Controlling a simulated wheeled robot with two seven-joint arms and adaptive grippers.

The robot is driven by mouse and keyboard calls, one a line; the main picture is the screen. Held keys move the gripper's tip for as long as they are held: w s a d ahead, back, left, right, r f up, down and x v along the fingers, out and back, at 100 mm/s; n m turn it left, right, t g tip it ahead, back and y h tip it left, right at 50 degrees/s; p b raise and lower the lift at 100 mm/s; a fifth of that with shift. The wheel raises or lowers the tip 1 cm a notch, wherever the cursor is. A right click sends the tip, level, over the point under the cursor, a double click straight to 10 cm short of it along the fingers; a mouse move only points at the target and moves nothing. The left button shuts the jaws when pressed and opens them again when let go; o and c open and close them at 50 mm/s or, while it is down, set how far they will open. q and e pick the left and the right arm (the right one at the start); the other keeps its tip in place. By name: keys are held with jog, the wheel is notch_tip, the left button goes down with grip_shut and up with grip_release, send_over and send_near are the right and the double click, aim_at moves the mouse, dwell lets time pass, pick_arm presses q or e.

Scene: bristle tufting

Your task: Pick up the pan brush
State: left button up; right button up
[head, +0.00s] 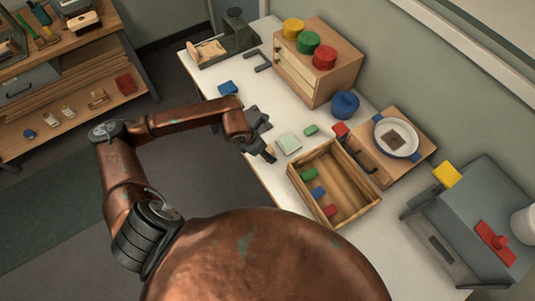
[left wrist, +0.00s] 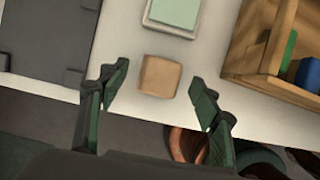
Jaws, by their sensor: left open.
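A small tan wooden block (left wrist: 159,76), which looks like the pan brush, lies near the front edge of the white table. No bristles can be made out on it. It also shows in the head view (head: 270,154), partly hidden by my gripper. My left gripper (left wrist: 158,92) is open and empty, its two dark green fingers apart, with the block between and slightly beyond the tips in the picture. In the head view my left gripper (head: 261,137) is over the table's front edge. My right gripper is not in view.
A pale green pad (head: 289,143) lies just beyond the block. To its right stands an open wooden tray (head: 347,183) with colored blocks. A dark grey flat thing (left wrist: 40,45) is left of the fingers in the wrist view.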

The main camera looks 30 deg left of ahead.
pick_arm(q)
jog(key=shift+x, duration=1.05)
jog(key=c, duration=1.3)
